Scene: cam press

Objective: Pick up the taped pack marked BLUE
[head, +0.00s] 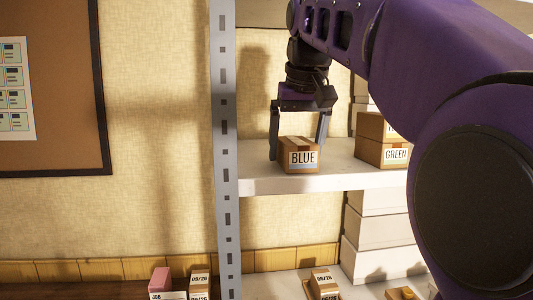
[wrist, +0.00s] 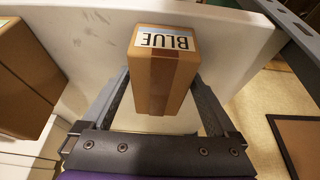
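The taped pack marked BLUE (head: 299,156) is a small brown box with a tape strip and a white label. It stands upright on the upper shelf (head: 262,184), near the shelf's left post. It also shows in the wrist view (wrist: 166,75), with its label towards the top. My gripper (head: 298,150) points down over the pack in the head view, one finger at each side of it. In the wrist view the fingers are spread apart, with a gap visible beside the pack. Whether either finger touches the pack is hard to tell.
A box marked GREEN (head: 383,155) stands to the right on the same shelf, with another box on top. A grey perforated post (head: 224,150) rises close on the left. White boxes (head: 378,230) are stacked below, and small packs (head: 323,283) lie on a lower shelf.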

